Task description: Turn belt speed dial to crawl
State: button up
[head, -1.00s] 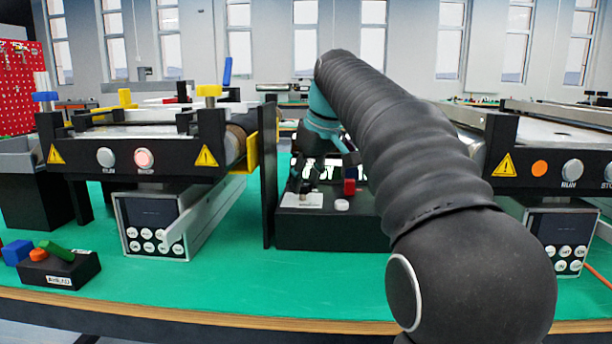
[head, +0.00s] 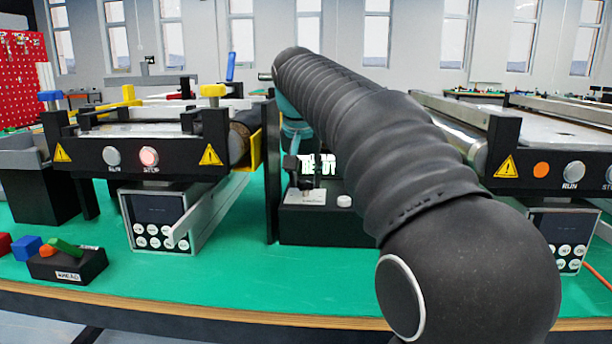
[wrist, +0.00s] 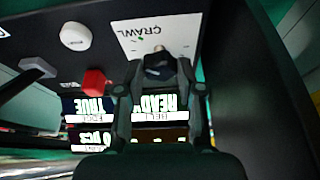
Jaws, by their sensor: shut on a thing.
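The belt speed dial (wrist: 161,53) is mostly hidden between the fingertips of my gripper (wrist: 158,68) in the wrist view; only a small grey part shows. It sits at a white plate (wrist: 138,30) printed CRAWL, which appears upside down there. My gripper is shut on the dial. In the head view, my gripper (head: 301,172) reaches down over the same plate (head: 304,197) on the black control box (head: 325,232). The dial's pointing direction is hidden by the fingers.
A white knob (wrist: 75,36) and a red block-like button (wrist: 97,82) are beside the plate. Lit displays (wrist: 160,103) sit close to the fingers. A tall black panel (head: 272,180) stands left of the box. Conveyors stand on both sides.

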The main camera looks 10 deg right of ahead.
jog(key=shift+m, duration=0.5)
jog(key=o, duration=1.2)
jog(key=shift+c, duration=0.2)
jog(key=v, duration=1.2)
jog(key=shift+a, duration=0.2)
